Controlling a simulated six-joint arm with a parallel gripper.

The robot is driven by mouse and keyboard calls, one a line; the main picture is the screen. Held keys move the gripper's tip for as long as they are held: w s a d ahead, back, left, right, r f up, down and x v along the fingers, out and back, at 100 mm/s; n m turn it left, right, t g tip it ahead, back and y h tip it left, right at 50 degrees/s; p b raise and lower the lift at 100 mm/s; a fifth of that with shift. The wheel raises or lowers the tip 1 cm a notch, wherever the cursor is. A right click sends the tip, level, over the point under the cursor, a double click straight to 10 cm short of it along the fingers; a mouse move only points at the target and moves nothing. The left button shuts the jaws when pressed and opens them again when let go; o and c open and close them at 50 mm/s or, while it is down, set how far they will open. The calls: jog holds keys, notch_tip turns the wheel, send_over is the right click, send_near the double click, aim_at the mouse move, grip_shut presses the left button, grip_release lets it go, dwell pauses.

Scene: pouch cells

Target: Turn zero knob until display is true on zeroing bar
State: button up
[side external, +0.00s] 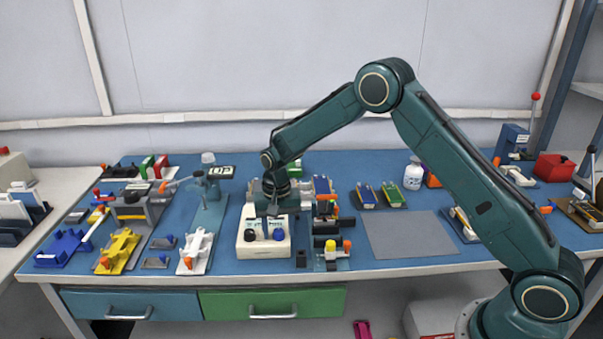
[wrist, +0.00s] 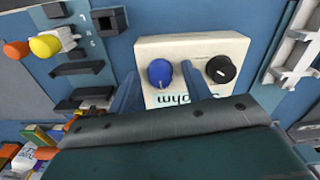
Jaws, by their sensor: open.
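A cream meter box (side external: 263,249) stands near the bench's front, with two knobs on it. In the wrist view the box (wrist: 190,45) carries a blue knob (wrist: 160,73) at left, a black knob (wrist: 221,68) at right, and partly hidden lettering. In the side view the blue knob (side external: 279,234) is at right and the black knob (side external: 250,235) at left. My gripper (wrist: 158,72) is open and empty, its two fingers on either side of the blue knob in the picture; contact cannot be told. It is just over the box in the side view (side external: 271,212). No display reading or zeroing bar is legible.
A block with yellow and orange knobs (side external: 330,247) stands right of the box. A grey mat (side external: 405,234) beyond it is bare. A stand with a white sign (side external: 221,172) and a white fixture (side external: 196,250) are to the left.

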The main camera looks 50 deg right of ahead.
jog(key=shift+c, duration=0.2)
jog(key=c, duration=1)
jog(key=shift+o, duration=0.2)
jog(key=shift+n, duration=0.3)
jog(key=n, duration=0.5)
jog(key=shift+d, duration=0.1)
jog(key=n, duration=0.6)
jog(key=o, duration=1)
